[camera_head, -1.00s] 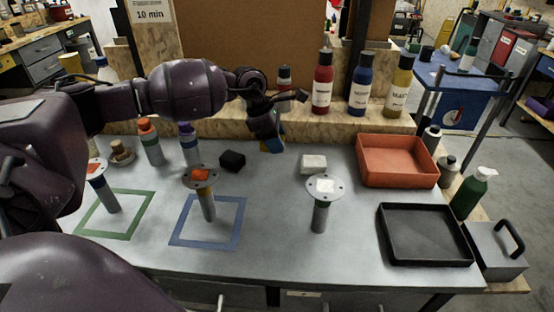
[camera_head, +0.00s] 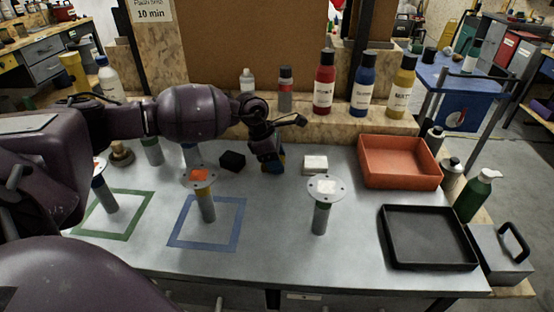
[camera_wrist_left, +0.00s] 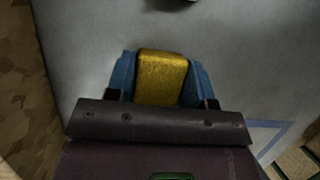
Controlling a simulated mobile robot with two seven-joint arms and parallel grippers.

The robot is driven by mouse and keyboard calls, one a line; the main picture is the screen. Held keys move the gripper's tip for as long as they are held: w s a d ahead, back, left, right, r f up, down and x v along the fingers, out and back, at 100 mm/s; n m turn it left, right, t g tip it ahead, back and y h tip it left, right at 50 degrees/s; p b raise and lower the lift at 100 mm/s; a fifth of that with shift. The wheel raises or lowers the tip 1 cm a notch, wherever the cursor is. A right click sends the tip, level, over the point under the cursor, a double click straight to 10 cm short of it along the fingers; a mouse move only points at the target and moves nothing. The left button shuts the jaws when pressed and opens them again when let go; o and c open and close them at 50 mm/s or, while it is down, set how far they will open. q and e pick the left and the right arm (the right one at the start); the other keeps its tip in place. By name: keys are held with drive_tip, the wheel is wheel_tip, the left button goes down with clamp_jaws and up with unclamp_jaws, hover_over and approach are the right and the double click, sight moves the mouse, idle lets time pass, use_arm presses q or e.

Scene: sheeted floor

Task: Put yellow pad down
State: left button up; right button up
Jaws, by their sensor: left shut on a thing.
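My left gripper (camera_head: 273,168) has blue fingers and is shut on the yellow pad (camera_wrist_left: 162,75), a small block. In the left wrist view the pad sits between the fingers (camera_wrist_left: 160,80). In the head view the pad is mostly hidden by the fingers. The gripper is low over the back part of the grey table (camera_head: 290,255), between a black block (camera_head: 232,161) and a white block (camera_head: 315,164). I cannot tell whether the pad touches the table. My right gripper is not in view.
Disc-topped tools stand upright, one with an orange top (camera_head: 200,175) inside a blue square (camera_head: 222,247), one with a white top (camera_head: 325,187). An orange tray (camera_head: 400,182) and a black tray (camera_head: 428,263) are at right. Bottles (camera_head: 324,85) line the wooden ledge behind.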

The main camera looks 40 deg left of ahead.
use_arm(q)
drive_tip(key=o, duration=0.9)
drive_tip(key=shift+f, duration=0.1)
drive_tip(key=shift+c, duration=0.2)
drive_tip(key=shift+r, duration=0.3)
drive_tip(key=p+v, duration=0.1)
drive_tip(key=v, duration=1.1)
drive_tip(key=shift+f, duration=0.1)
